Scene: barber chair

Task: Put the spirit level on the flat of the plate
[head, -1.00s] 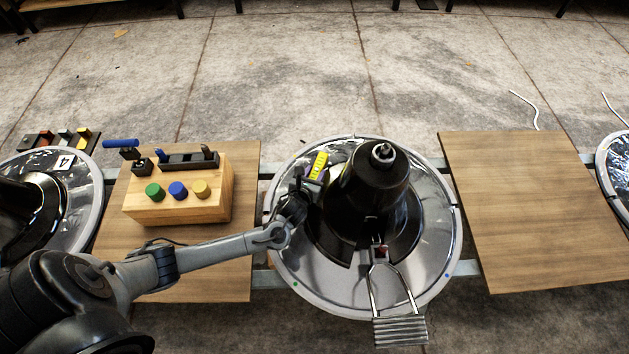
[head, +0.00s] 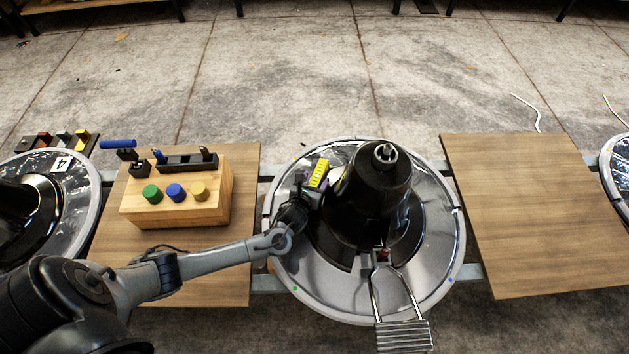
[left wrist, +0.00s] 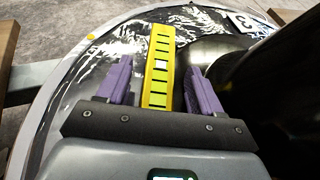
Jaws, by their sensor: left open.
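The spirit level (head: 319,173) is a yellow bar with dark marks, lying at the upper left of the round metal plate (head: 425,275), beside the black cone. It also shows in the left wrist view (left wrist: 159,62), lengthwise between the fingers. My left gripper (head: 308,187) is open, with its purple fingers (left wrist: 160,85) on either side of the level's near part and gaps showing on both sides. Whether the level touches the plate's surface is hard to tell. My right gripper is not in view.
The black cone (head: 372,190) rises from the plate's middle, close to the gripper. A footrest (head: 403,335) sticks out at the front. A wooden block with coloured knobs (head: 190,200) stands on the left board. The right board (head: 530,210) is bare.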

